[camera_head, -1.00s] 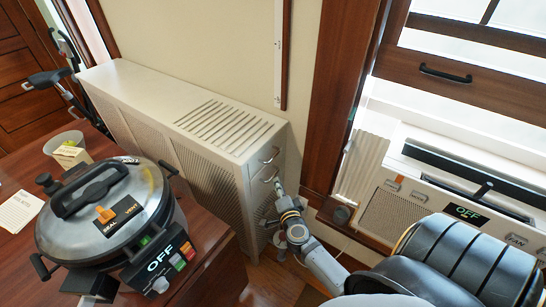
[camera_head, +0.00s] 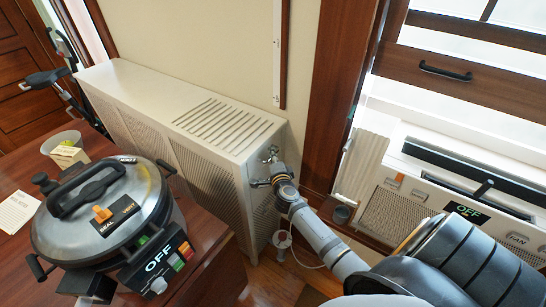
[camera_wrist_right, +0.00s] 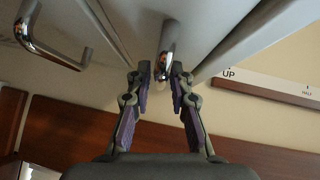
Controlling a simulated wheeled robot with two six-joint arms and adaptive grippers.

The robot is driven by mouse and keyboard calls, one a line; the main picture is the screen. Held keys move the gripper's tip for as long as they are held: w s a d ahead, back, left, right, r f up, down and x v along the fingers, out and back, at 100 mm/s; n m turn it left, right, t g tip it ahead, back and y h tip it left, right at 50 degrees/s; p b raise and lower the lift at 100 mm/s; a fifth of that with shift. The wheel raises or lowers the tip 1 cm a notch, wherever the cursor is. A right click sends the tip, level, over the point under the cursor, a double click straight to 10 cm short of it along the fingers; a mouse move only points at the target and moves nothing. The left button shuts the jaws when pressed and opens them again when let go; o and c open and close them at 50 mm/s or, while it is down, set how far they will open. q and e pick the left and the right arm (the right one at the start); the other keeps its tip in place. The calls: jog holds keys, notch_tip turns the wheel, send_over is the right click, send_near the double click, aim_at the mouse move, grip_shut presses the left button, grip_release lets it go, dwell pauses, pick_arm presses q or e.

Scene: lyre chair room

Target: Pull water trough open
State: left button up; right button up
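The white slatted cabinet (camera_head: 185,125) stands along the wall in the head view; its right end panel had two small metal handles. The wrist view shows two chrome handles on pale fronts: one handle (camera_wrist_right: 165,45) lies between my fingertips, the other handle (camera_wrist_right: 48,40) is at upper left. No label marks which front is the water trough. My right gripper (camera_head: 266,172) is at the end panel, partly covering the handles. In the wrist view my right gripper (camera_wrist_right: 162,75) has its fingers narrowly apart on either side of the handle, with a slight gap showing. My left gripper is out of view.
A brown table (camera_head: 205,225) with a pressure cooker (camera_head: 105,210) stands left of my right arm. A window unit (camera_head: 395,210) marked OFF and a dark wood post (camera_head: 340,90) are at right. A small cup-like thing (camera_head: 282,238) is below the forearm.

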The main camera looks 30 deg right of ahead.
jog(key=shift+w, duration=0.1)
grip_shut()
dwell(0.4)
